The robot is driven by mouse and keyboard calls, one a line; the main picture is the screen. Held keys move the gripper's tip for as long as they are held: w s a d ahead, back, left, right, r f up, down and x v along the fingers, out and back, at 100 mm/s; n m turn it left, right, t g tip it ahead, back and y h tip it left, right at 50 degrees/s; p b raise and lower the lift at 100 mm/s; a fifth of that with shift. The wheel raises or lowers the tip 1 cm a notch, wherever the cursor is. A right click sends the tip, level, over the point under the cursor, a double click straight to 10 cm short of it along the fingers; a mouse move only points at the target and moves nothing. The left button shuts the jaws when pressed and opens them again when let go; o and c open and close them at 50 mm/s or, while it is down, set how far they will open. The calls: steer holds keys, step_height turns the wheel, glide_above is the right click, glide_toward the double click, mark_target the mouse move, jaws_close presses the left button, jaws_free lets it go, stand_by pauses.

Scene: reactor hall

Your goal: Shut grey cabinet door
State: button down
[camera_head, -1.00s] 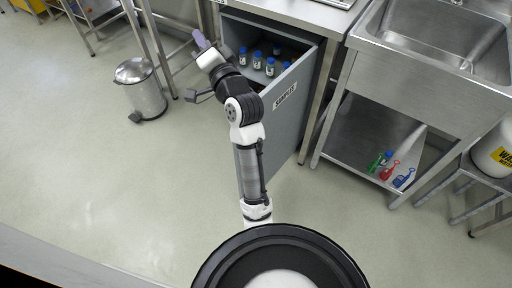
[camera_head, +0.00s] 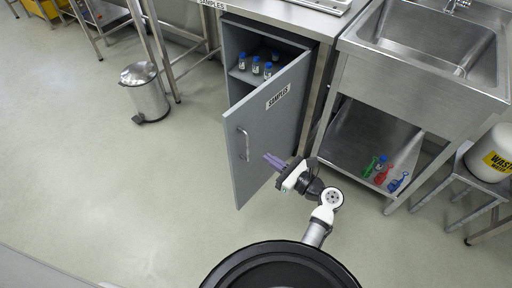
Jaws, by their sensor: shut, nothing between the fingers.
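The grey cabinet (camera_head: 236,46) stands under the steel counter, with blue-capped bottles (camera_head: 256,65) on its upper shelf. Its grey door (camera_head: 268,128), labelled "SAMPLES", stands open, swung out toward me from the right side. The door's handle (camera_head: 243,144) is near its free left edge. My gripper (camera_head: 268,157) is in front of the door's outer face, right of the handle, with its purple fingers pointing left. The fingers are shut with nothing between them. Whether they touch the door I cannot tell.
A steel pedal bin (camera_head: 146,92) stands on the floor to the left. A steel sink unit (camera_head: 415,90) is on the right, with small coloured items (camera_head: 383,171) on its lower shelf. A white waste drum (camera_head: 490,155) sits on a stool at far right. The floor left of the door is clear.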

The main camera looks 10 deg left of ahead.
mark_target(233, 133)
steer(key=p+x, duration=0.2)
steer(key=x, duration=1.1)
steer(key=shift+w+a, duration=0.1)
steer(key=shift+a, duration=0.05)
